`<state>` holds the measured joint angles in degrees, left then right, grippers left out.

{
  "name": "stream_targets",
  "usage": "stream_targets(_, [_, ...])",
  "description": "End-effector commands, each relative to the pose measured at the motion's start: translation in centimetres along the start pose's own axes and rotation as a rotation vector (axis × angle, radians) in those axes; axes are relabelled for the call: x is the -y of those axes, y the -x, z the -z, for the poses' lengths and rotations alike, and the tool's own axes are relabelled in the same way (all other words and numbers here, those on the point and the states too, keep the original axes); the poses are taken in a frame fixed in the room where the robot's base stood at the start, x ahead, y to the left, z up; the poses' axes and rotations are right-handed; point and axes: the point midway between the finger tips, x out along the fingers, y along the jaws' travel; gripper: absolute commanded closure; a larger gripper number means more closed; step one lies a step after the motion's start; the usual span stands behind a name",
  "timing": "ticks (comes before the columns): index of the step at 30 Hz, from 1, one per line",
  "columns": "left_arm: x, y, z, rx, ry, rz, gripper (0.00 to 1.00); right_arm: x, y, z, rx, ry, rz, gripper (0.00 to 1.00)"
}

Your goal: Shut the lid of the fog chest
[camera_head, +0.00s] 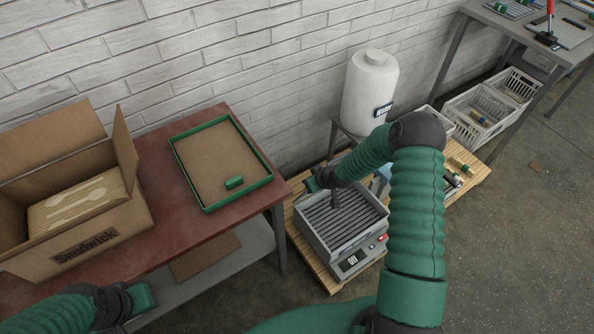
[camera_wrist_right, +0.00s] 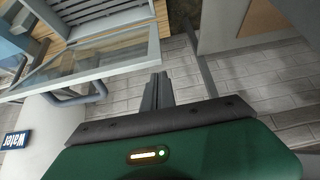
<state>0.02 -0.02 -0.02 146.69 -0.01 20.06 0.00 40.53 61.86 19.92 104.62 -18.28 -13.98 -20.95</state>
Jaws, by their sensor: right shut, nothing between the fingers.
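The fog chest (camera_head: 302,229) is a grey box with dark slats inside and a front panel with a display and a red button. Its top is open in the head view. In the right wrist view its lid (camera_wrist_right: 152,48), a clear pane in a grey frame, stands raised from the box. My right gripper (camera_wrist_right: 156,88) is shut and empty, close to the lid frame's end; contact cannot be told. In the head view my right gripper (camera_head: 314,184) is at the chest's back left, its fingers unclear. My left gripper (camera_head: 140,299) is at the lower left, fingers hidden.
The chest stands on a wooden pallet (camera_head: 310,268). A white water tank (camera_head: 370,90) stands behind it by the brick wall. A red table (camera_head: 160,185) on the left carries a green-rimmed tray (camera_head: 205,208) and a cardboard box (camera_head: 100,240). White crates (camera_head: 470,125) stand at the right.

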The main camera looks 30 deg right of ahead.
Motion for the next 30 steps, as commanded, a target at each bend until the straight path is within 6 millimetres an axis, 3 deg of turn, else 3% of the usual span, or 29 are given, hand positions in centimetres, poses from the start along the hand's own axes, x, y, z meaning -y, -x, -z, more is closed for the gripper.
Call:
stream_targets(5, [0.0,-0.6,-0.1,0.0,-0.001,0.0,1.0,-0.3,0.7,-5.5,0.007,-0.005,0.003,1.0])
stream_targets(8, [0.0,-1.7,-0.4,0.0,-0.001,0.0,1.0,-0.2,0.6,-8.9,-0.085,-0.012,0.005,1.0])
stream_targets(18, [0.0,-8.9,-2.1,0.0,-0.001,0.0,1.0,0.0,-1.4,-19.0,-0.411,-0.008,0.0,1.0])
stream_targets(24, [0.0,-13.2,-3.1,0.0,0.0,0.0,1.0,-0.1,-3.4,-24.0,-0.596,-0.006,0.0,1.0])
stream_targets(30, [0.0,-15.9,-3.7,0.0,-0.001,0.0,1.0,-0.1,-5.3,-27.4,-0.66,-0.001,0.001,1.0])
